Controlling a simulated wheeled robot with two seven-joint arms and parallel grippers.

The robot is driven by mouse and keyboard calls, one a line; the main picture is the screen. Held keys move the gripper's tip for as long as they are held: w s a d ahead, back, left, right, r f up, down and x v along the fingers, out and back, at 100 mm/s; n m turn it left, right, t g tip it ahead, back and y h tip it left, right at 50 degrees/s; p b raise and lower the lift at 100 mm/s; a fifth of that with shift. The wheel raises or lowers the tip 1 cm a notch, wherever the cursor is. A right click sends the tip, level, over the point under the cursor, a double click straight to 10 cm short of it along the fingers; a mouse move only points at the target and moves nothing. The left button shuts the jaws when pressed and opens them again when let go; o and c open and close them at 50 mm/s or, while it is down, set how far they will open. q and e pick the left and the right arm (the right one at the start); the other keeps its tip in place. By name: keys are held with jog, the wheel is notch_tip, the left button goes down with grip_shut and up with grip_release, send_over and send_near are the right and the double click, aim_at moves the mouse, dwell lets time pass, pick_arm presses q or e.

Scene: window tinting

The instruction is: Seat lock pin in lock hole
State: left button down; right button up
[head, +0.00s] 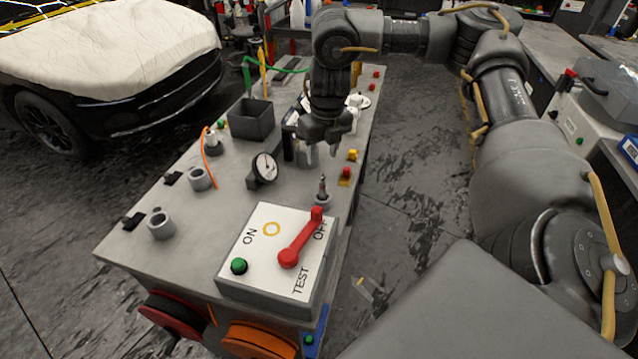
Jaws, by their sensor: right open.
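A slim dark metal pin (322,183), which looks like the lock pin, stands upright in a short grey round collar (323,201) on the grey workbench (215,228). I cannot tell how deep it sits in the collar. I cannot make out for sure which opening is the lock hole. My right gripper (322,153) points down above the bench, behind and above the pin and apart from it. Its fingers are open, with nothing visible between them. My left gripper is not in view.
A white switch box (262,270) with a red lever (300,240) stands in front of the pin. A dial gauge (263,168) is left of the pin, with a dark open bin (251,119) behind. Grey cups (161,225) stand at left. A covered car (110,50) is beyond.

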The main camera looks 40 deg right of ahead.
aim_at(323, 175)
jog(key=f, duration=0.5)
jog(key=shift+w+d, duration=0.2)
jog(key=shift+s, duration=0.15)
jog(key=shift+s+a+f, duration=0.1)
jog(key=shift+a+f, duration=0.05)
jog(key=shift+f, duration=0.25)
jog(key=f, duration=0.4)
jog(key=shift+w+f+b, duration=0.1)
jog(key=shift+w+b, duration=0.1)
jog(key=shift+b, duration=0.1)
grip_shut()
